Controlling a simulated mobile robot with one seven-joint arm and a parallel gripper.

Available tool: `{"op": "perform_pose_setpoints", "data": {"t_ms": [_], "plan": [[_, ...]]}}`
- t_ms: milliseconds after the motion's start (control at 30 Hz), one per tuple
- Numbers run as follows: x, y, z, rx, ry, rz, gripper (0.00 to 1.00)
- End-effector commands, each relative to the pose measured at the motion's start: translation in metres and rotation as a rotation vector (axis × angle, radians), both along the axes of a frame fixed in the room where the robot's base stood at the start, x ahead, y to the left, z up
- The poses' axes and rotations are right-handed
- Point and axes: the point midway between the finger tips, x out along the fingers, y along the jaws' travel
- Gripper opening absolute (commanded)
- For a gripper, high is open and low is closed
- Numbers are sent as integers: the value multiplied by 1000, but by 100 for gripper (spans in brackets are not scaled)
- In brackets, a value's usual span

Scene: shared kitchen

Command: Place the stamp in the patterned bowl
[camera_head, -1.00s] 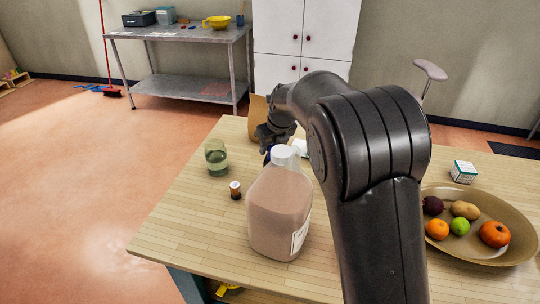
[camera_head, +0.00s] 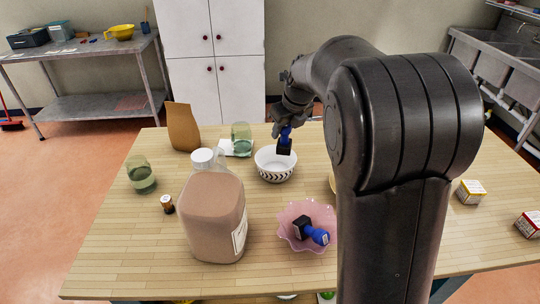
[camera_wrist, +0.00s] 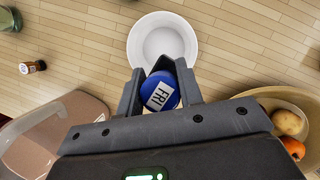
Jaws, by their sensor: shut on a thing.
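The patterned bowl (camera_head: 276,176), white with a dark leaf pattern, stands on the table in the middle of the head view. It also shows as a plain white round bowl in the wrist view (camera_wrist: 134,45). My gripper (camera_head: 287,128) is shut on a stamp (camera_head: 284,147) with a blue handle and black base. The stamp hangs base down and overlaps the bowl's far rim in the head view; its exact height is unclear. In the wrist view my gripper (camera_wrist: 162,78) has the blue handle top, marked "FRI" (camera_wrist: 159,93), between its fingers.
A pink wavy bowl (camera_head: 292,211) holds another blue and black stamp (camera_head: 311,231). A large brown jug (camera_head: 212,215) stands front left. A small bottle (camera_head: 168,204), two glasses (camera_head: 141,177) (camera_head: 241,137) and a paper bag (camera_head: 182,127) stand nearby. Small boxes (camera_head: 471,191) lie at right.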

Motion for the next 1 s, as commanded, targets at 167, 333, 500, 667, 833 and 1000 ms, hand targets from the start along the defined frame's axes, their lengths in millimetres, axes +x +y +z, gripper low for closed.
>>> {"op": "perform_pose_setpoints", "data": {"t_ms": [167, 333, 500, 667, 833, 1000], "plan": [[-10, -62, 3, 3, -2, -115, 0], [-15, -81, -1, 4, 1, -158, 0], [-4, -55, -19, 2, 3, -159, 0], [11, -21, -41, 2, 2, -158, 0], [24, 8, -60, 2, 1, -160, 0], [30, 20, -68, 4, -1, -161, 0]]}}
